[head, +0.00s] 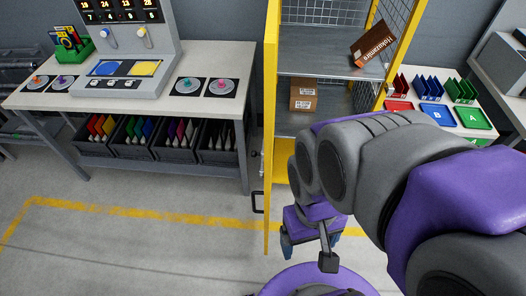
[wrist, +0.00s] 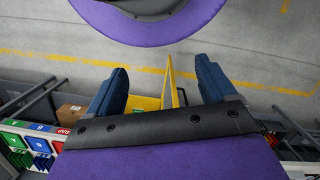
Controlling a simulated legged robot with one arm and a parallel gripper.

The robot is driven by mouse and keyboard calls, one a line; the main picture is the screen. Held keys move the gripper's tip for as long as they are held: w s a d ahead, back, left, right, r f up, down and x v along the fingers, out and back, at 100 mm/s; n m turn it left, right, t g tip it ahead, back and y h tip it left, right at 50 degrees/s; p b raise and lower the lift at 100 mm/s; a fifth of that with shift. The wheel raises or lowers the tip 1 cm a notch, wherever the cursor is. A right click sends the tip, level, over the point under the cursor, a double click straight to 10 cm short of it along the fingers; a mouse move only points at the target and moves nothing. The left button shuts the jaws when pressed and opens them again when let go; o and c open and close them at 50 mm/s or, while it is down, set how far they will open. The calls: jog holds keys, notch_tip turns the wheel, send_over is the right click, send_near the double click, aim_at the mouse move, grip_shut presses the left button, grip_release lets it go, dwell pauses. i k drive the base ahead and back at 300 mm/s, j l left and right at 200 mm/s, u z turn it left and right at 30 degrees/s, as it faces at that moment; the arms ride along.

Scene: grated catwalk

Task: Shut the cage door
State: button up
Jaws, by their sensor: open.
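The yellow cage (head: 402,50) stands open at center right, with mesh walls and grey shelves. Its yellow door (head: 269,120) is swung out toward me and shows nearly edge-on, with a black handle (head: 258,203) low on its left side. My gripper (head: 311,240) is open and empty, just right of the door's lower part. In the wrist view, the yellow door (wrist: 173,82) shows as a narrow strip between the two spread fingers of my gripper (wrist: 162,78). I see no contact, and the depth between them is unclear. My arm hides the cage's lower right.
A brown box (head: 373,44) sits tilted on the upper shelf, and a carton (head: 303,94) sits lower. A workbench (head: 225,66) with a panel and bins stands left. A table with colored trays (head: 432,114) stands right. The floor before the door is clear.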

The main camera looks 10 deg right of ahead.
aim_at(271, 41)
jog(key=i+j+z, duration=0.35)
jog(key=j+z, duration=0.2)
jog(key=i+j+z, duration=0.25)
jog(key=j, duration=0.15)
jog(key=j+z, duration=0.3)
jog(key=k+j+z, duration=0.1)
jog(key=k+j, duration=0.7)
